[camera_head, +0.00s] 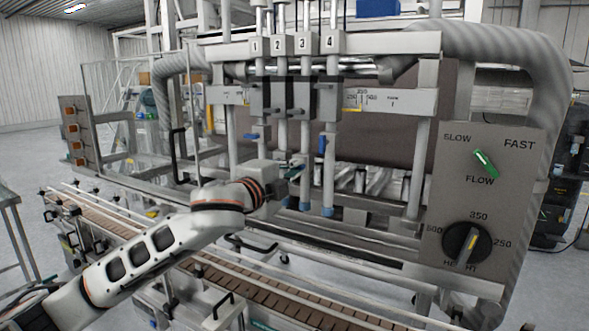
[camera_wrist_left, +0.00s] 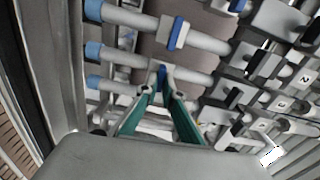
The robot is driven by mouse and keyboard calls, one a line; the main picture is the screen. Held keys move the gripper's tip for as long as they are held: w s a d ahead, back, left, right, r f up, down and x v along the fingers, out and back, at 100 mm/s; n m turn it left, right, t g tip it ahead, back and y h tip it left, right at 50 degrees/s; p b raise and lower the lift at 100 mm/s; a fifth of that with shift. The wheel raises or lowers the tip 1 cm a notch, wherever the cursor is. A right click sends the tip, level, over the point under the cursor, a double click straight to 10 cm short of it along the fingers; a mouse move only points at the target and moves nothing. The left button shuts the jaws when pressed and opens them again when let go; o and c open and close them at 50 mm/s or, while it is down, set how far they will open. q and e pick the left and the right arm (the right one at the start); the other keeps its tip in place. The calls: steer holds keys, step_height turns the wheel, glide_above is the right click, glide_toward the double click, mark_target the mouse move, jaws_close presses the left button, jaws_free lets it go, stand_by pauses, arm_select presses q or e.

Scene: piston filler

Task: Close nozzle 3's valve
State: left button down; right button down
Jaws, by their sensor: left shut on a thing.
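The four filling nozzles hang side by side under number plates, with plate 3 (camera_head: 302,43) second from the right. My left gripper (camera_head: 292,172) reaches in from the left at the lower part of the nozzle tubes. In the left wrist view its two green fingers (camera_wrist_left: 161,88) converge on a small blue valve handle (camera_wrist_left: 162,74) on the middle visible tube, which appears to be nozzle 3. The fingers are shut on this handle and hide part of it; its exact angle is hard to tell. My right gripper is in neither view.
Nozzle 4's blue valve handle (camera_head: 322,145) is close to the right, and nozzle 1's blue handle (camera_head: 251,136) is to the left. A conveyor (camera_head: 240,284) runs below. A control panel (camera_head: 483,200) with knobs stands at the right.

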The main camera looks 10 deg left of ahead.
arm_select(q)
steer(key=shift+m, duration=0.5)
steer(key=c, duration=2.2)
jaws_free()
steer(key=v, duration=1.2)
